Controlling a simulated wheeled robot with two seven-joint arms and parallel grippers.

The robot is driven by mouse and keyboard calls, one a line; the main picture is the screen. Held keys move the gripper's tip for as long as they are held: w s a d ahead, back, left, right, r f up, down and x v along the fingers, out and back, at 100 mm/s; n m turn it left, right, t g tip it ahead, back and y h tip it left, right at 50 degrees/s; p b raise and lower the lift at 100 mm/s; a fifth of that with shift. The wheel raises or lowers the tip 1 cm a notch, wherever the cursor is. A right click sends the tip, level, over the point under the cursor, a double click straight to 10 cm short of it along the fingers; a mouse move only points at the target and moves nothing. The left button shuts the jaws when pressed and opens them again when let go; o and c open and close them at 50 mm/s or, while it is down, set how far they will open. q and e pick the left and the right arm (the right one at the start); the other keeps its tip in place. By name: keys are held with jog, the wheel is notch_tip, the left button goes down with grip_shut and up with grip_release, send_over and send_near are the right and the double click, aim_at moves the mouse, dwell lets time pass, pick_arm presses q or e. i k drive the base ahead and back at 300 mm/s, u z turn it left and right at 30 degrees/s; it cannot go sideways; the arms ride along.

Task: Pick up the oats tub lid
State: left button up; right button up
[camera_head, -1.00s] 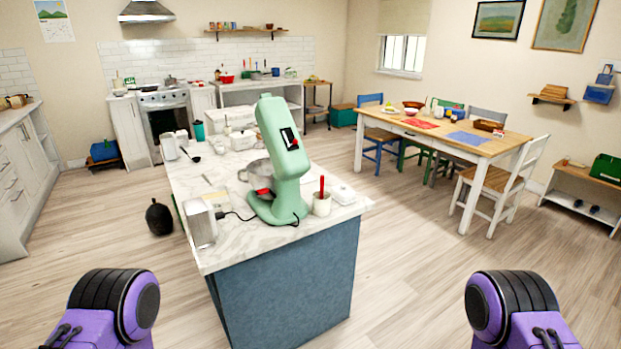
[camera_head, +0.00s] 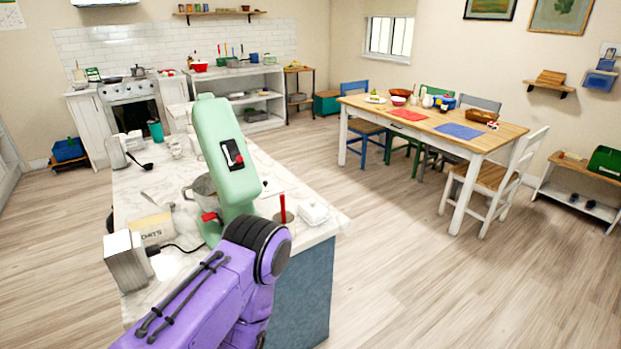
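A cream container with dark lettering that seems to read "OATS" (camera_head: 152,230) stands on the marble-topped kitchen island (camera_head: 262,160), near its left side. I cannot make out a separate lid on it. A purple arm of mine reaches in from the bottom left and covers the near part of the island. Its gripper is not visible. My other arm and gripper are out of view.
A green stand mixer (camera_head: 225,160) with a metal bowl stands right of the container. A white-grey toaster-like box (camera_head: 128,262) with a black cord is in front. A white lidded dish (camera_head: 313,213) sits at the right corner. Open floor lies right of the island.

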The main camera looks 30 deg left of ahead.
aim_at(270, 188)
jog(key=u, duration=0.1)
jog(key=i, duration=0.85)
jog(key=u, duration=0.95)
jog(key=i, duration=0.55)
jog(key=u, duration=2.05)
jog(key=k, duration=1.1)
jog(key=z, duration=0.55)
